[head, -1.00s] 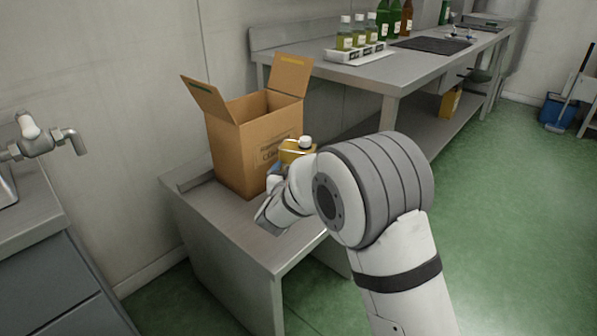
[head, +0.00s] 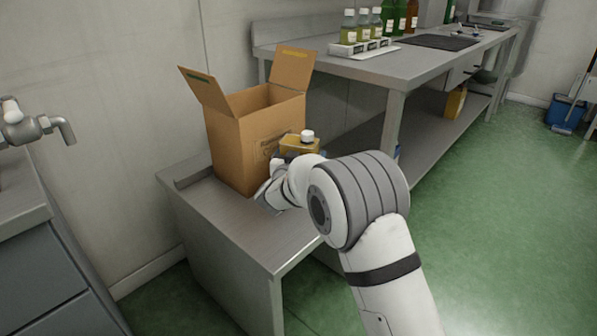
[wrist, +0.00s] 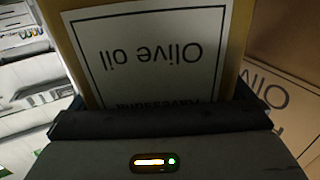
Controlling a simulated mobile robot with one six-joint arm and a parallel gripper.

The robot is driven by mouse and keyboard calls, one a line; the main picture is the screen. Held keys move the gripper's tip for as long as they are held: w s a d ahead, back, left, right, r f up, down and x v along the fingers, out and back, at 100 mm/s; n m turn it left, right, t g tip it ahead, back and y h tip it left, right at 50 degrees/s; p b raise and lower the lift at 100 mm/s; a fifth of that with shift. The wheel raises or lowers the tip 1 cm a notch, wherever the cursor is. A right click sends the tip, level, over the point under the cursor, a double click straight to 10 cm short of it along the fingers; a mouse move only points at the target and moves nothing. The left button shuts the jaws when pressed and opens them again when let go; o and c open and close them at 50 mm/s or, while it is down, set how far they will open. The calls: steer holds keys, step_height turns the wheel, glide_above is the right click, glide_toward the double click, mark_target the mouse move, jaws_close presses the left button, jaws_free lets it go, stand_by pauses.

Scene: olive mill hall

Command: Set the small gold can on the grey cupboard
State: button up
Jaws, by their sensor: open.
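The small gold can (head: 300,146), with a white cap, stands on the low metal table, right beside the cardboard box; my arm hides its lower part. In the wrist view its gold side (wrist: 239,40) and white "Olive oil" label, upside down, fill the space in front of my gripper. My gripper (head: 279,174) is open and close up against the can; its fingertips are mostly hidden, and I cannot tell whether they touch it. A grey cupboard with drawer fronts (head: 42,277) stands at the left.
The open cardboard box (head: 235,150) stands on the low metal table (head: 228,226), whose front is bare. A tap (head: 38,128) rises at the left. A long bench (head: 400,66) holds bottles in a white rack (head: 362,48). Another yellow can (head: 455,103) sits on its lower shelf.

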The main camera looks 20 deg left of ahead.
steer(key=c, duration=1.4)
steer(key=shift+r, duration=0.2)
steer(key=shift+c, duration=0.2)
